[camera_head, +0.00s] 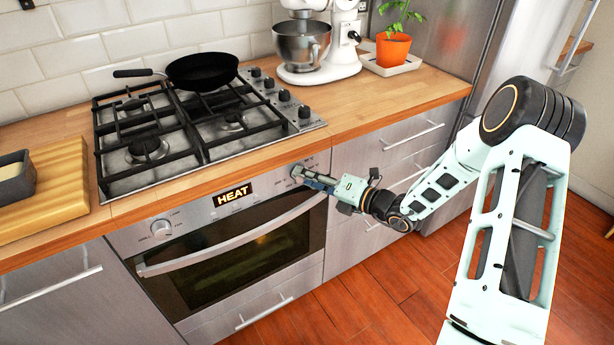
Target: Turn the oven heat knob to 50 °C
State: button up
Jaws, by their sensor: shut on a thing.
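The oven (230,255) is set under the wooden counter, with a dark glass door and a curved steel handle (235,240). Its panel has a lit display (233,196) reading "HEAT". A round silver knob (161,229) is at the left end of the panel. My gripper (300,173) is at the right end of the panel, shut on the right-hand knob, which is mostly hidden by the fingers. The knob's markings and angle cannot be read.
A gas hob (290,128) with a black pan (202,70) sits above the oven. A stand mixer (330,70), a potted plant (393,48) and a wooden board (62,190) are on the counter. Steel drawers (400,150) lie behind my arm. The floor in front is clear.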

jog(key=o, duration=1.2)
jog(key=shift+c, duration=0.2)
jog(key=v, duration=1.2)
jog(key=shift+s, duration=0.1)
